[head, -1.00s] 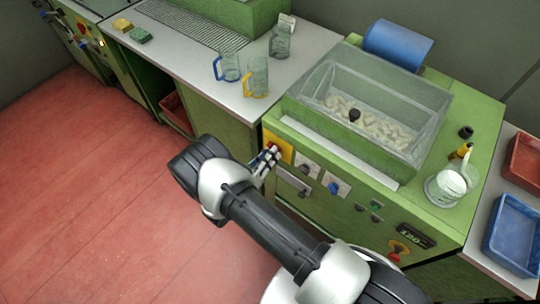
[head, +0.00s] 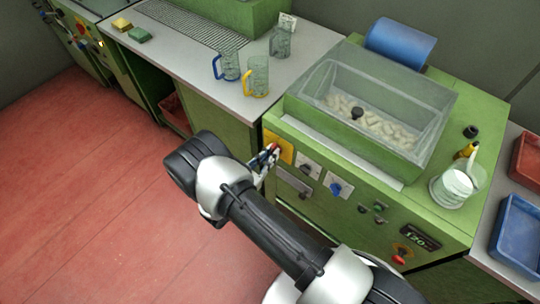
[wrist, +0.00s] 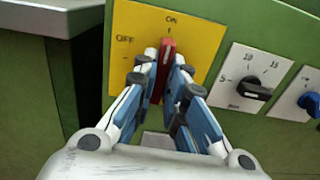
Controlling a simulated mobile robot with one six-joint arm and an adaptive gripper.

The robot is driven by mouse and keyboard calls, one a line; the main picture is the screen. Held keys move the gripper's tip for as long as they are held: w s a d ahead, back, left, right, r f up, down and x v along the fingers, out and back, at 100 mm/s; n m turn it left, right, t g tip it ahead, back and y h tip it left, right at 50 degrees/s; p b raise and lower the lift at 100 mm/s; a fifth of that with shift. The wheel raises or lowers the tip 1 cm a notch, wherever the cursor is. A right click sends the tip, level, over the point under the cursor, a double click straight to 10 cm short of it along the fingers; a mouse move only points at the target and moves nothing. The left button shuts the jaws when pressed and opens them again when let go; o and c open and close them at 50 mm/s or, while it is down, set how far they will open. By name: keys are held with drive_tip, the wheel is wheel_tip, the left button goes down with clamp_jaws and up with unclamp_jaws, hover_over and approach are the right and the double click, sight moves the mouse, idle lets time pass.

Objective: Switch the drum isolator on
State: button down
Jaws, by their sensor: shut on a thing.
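The drum isolator is a red handle (wrist: 168,58) on a yellow plate (wrist: 205,30) marked OFF at the left and ON at the top. In the wrist view the handle stands upright, its tip close below the ON mark. My gripper (wrist: 165,62) is shut on the handle, with a finger on each side of it. In the head view the yellow plate (head: 284,146) is at the left end of the green machine's front, and my gripper (head: 268,158) reaches it, partly hiding the plate and handle.
Right of the isolator are a black knob (wrist: 254,91) and a blue knob (wrist: 309,102). A red button (head: 398,259) sits lower right. Glass mugs (head: 257,76) stand on the grey counter at left.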

idle(0.4)
drive_tip(key=c, duration=1.6)
unclamp_jaws()
drive_tip(key=shift+c, duration=0.2)
drive_tip(key=v, duration=1.2)
